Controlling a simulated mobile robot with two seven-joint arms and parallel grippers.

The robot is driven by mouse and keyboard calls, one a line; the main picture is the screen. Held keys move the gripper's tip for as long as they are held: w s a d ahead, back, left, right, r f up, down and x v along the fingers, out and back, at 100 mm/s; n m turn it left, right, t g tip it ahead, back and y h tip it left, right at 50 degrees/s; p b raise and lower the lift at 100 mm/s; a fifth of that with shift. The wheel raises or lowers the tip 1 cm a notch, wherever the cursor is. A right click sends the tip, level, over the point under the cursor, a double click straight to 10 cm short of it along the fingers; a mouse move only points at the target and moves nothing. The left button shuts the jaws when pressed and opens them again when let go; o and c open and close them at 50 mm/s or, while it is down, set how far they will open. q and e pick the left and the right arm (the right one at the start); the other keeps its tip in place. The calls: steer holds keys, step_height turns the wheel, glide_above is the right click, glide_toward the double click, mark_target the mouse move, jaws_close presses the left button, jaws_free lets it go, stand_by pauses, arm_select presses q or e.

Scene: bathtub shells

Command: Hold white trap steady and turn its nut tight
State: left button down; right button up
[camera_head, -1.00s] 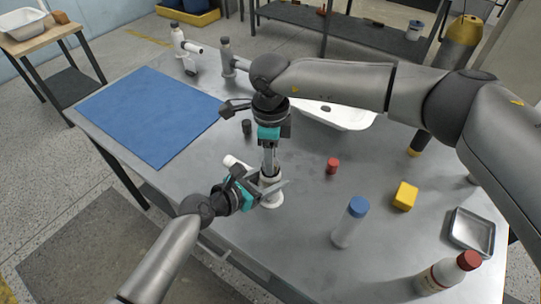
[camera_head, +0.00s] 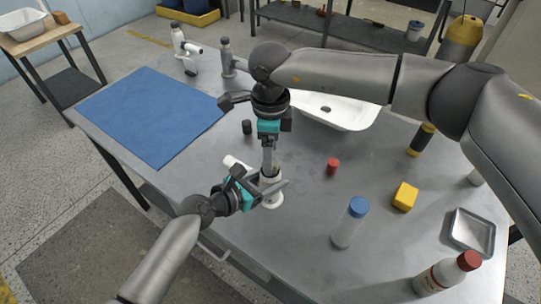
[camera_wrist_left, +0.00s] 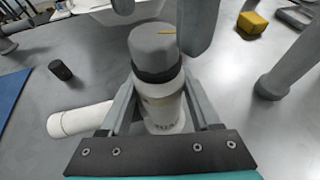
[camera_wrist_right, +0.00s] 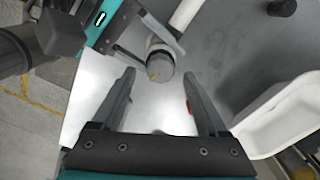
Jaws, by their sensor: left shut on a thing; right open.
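The white trap (camera_head: 272,201) stands upright on the grey table, its white side pipe (camera_head: 232,163) pointing to the back left. My left gripper (camera_head: 274,189) is shut around the trap's body (camera_wrist_left: 160,108), below the grey nut (camera_wrist_left: 155,50). The nut sits on top of the body and has a thin yellow mark. My right gripper (camera_wrist_right: 160,88) is open and points down from above. In the right wrist view the nut (camera_wrist_right: 160,66) shows beyond and between its fingertips.
A white basin (camera_head: 335,112) lies behind my right arm. A red cap (camera_head: 333,166), blue-capped bottle (camera_head: 349,224), yellow block (camera_head: 405,196), metal tray (camera_head: 472,231) and red-capped bottle (camera_head: 447,274) stand right. A blue mat (camera_head: 150,115) and black cylinder (camera_head: 247,127) are left.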

step_height(320, 180, up, 10)
steer(key=shift+r, duration=0.15)
stand_by(0.3)
arm_select(q)
steer(key=shift+c, duration=0.2)
jaws_free()
